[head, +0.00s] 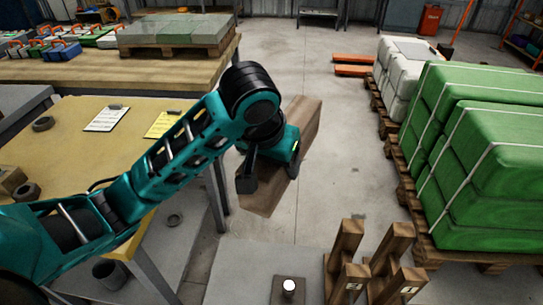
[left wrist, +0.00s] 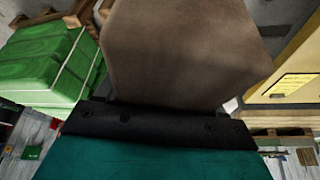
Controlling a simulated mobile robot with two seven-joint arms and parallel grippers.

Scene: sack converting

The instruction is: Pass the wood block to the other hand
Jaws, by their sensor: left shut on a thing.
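The wood block (head: 310,118) is a long brown piece held in the air beyond the front right side of the yellow-topped table. My left gripper (head: 268,172) is shut on it around its middle. The block slants from upper right to lower left, and its ends stick out on both sides of the gripper. In the left wrist view the block (left wrist: 185,50) fills the upper middle, just beyond the dark gripper body. The fingertips are hidden there. My right gripper is not in view.
The yellow-topped table (head: 75,140) holds papers and dark rings. Green sacks (head: 490,150) are stacked on pallets at right. A wooden stand (head: 350,245) with upright posts and a white-topped peg (head: 289,286) are at the bottom. The concrete floor between table and sacks is clear.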

